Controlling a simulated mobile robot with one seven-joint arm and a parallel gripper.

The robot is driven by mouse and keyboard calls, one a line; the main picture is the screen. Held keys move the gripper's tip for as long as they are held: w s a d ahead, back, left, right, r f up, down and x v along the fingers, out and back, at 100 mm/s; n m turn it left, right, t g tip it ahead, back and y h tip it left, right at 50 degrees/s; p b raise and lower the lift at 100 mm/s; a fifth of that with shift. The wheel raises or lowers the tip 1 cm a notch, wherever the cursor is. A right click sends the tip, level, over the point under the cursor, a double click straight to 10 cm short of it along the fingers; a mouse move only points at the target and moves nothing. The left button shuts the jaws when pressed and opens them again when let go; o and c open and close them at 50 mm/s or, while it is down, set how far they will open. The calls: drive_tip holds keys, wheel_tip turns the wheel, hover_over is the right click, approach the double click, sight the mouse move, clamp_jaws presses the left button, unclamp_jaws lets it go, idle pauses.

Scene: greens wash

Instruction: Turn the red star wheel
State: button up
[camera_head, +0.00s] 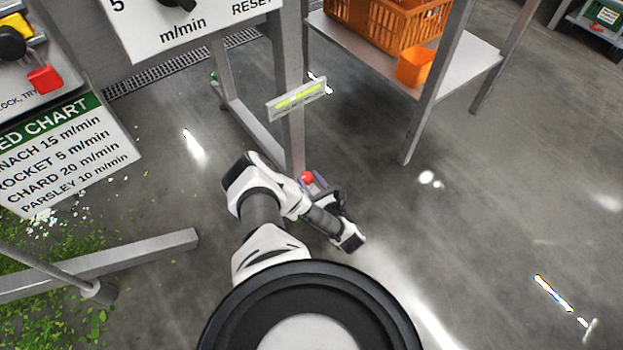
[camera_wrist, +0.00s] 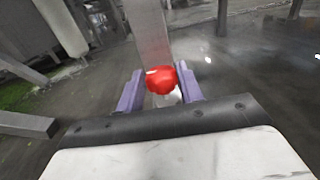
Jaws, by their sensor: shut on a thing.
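The red star wheel (camera_wrist: 160,80) shows in the wrist view between the two purple fingers of my gripper (camera_wrist: 160,92). It sits in front of a grey metal post, and its fine shape is blurred. In the head view the red wheel (camera_head: 307,177) shows as a small red knob low on the post, beside my gripper (camera_head: 316,182). My gripper is shut on the wheel, with one finger on its left and one on its right. Much of the gripper in the head view is hidden by my own arm.
A metal post (camera_head: 292,110) carries a plate with a yellow-green strip (camera_head: 297,99). A shelf (camera_head: 470,62) with an orange crate (camera_head: 385,25) stands at the upper right. A speed chart (camera_head: 65,150) and scattered greens (camera_head: 50,255) are at left. The floor at right is clear.

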drive_tip(key=m+h+p, duration=0.1)
drive_tip(key=h, duration=0.1)
drive_tip(key=a+m+t+h+p, duration=0.1)
drive_tip(key=m+h+p, duration=0.1)
drive_tip(key=m+t+h+p, duration=0.1)
drive_tip(key=h, duration=0.1)
drive_tip(key=shift+s+a+r+m+h, duration=0.1)
drive_tip(key=shift+s+a+m+h, duration=0.05)
drive_tip(key=shift+s+m+h, duration=0.2)
drive_tip(key=m+h, duration=0.1)
drive_tip(key=h+p, duration=0.1)
drive_tip(key=h, duration=0.1)
drive_tip(key=shift+w+a+m, duration=0.15)
drive_tip(key=shift+a+m, duration=0.05)
drive_tip(key=shift+m, duration=0.15)
drive_tip(key=m+h, duration=0.2)
drive_tip(key=h, duration=0.2)
drive_tip(key=shift+a+f+m+b, duration=0.2)
drive_tip(key=shift+f+m+b, duration=0.1)
drive_tip(key=shift+m, duration=0.1)
drive_tip(key=m+g+h+b, duration=0.2)
drive_tip(key=h, duration=0.1)
drive_tip(key=m+g+h+b, duration=0.1)
drive_tip(key=m+h+b, duration=0.1)
drive_tip(key=w+a+m+g+h+b, duration=0.1)
drive_tip(key=m+g+h+b, duration=0.1)
drive_tip(key=h+b, duration=0.1)
drive_tip(key=shift+g+h, duration=0.3)
drive_tip(key=shift+h, duration=0.05)
